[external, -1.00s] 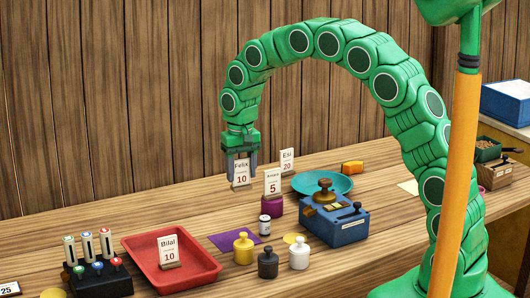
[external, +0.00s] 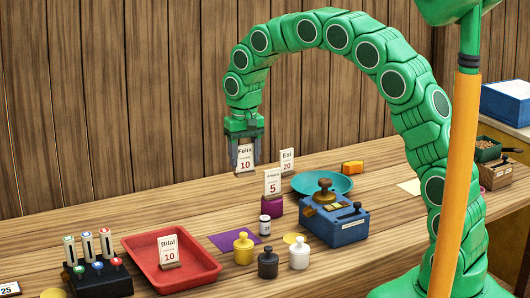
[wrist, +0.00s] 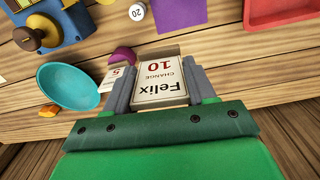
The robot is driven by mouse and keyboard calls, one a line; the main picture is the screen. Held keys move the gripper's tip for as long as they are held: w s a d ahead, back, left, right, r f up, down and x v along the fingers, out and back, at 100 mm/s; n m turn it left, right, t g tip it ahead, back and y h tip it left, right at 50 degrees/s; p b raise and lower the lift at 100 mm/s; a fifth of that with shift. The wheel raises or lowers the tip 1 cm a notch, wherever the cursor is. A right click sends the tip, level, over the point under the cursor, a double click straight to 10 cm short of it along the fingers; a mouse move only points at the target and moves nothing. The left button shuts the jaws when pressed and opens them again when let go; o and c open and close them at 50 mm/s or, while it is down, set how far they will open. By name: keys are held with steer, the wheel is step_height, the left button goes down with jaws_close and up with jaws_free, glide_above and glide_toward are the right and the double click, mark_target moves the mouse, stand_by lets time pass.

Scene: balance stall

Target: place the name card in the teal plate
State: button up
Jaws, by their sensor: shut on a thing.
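My gripper (external: 246,160) is shut on the white name card reading "Felix 10" (external: 245,153) and holds it upright above the back of the table. In the wrist view the card (wrist: 160,83) sits between the two grey fingers. The teal plate (external: 301,187) lies on the table to the right of my gripper, behind the blue box with a brass knob. In the wrist view the plate (wrist: 68,86) is left of the held card and looks empty. The blue box hides part of its front in the external view.
Other cards stand nearby: "Esi 20" (external: 287,160), one reading 5 (external: 272,182) in a purple holder, and "Bilal 10" (external: 169,251) in the red tray (external: 205,277). The blue box (external: 338,224) and an orange block (external: 352,167) flank the plate. Several small weights stand in front.

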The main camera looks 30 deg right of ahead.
steer(key=w+d+m, duration=0.3)
steer(key=d, duration=0.8)
steer(key=w+d+m, duration=0.2)
steer(key=w+d, duration=0.1)
steer(key=d, duration=0.7)
steer(key=w+d+m, duration=0.3)
steer(key=d, duration=0.8)
steer(key=shift+w+a+f, duration=0.1)
steer(key=shift+a+f, duration=0.05)
steer(key=shift+f, duration=3.65)
steer(key=shift+w+a+f, duration=0.1)
steer(key=shift+a+f, duration=0.05)
steer(key=shift+f, duration=3.65)
steer(key=o, duration=1.1)
step_height(320, 180, up, 7)
